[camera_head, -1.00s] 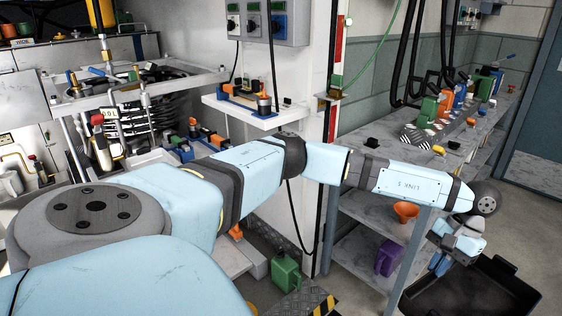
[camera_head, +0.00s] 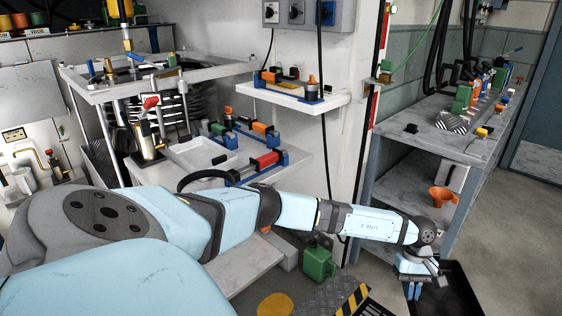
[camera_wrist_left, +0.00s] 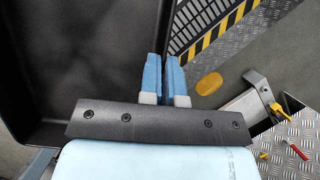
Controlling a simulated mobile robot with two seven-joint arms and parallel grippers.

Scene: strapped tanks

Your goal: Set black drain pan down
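The black drain pan (camera_head: 462,290) is at the bottom right of the head view, cut off by the lower edge. It fills the left of the left wrist view, where its dark inside (camera_wrist_left: 80,55) looks empty. My left gripper (camera_head: 413,291) is at the pan's left side. In the left wrist view, its two blue fingers (camera_wrist_left: 164,75) stand close together on either side of the pan's wall, shut on it. Whether the pan's underside touches the floor is hidden. My right gripper is not in view.
A grey shelf rack (camera_head: 405,190) with an orange funnel (camera_head: 443,197) stands behind the pan. A green jug (camera_head: 318,263), a yellow disc (camera_head: 275,304) and a hazard-striped plate (camera_head: 354,301) are on the floor to the left. Open grey floor (camera_head: 510,240) lies right.

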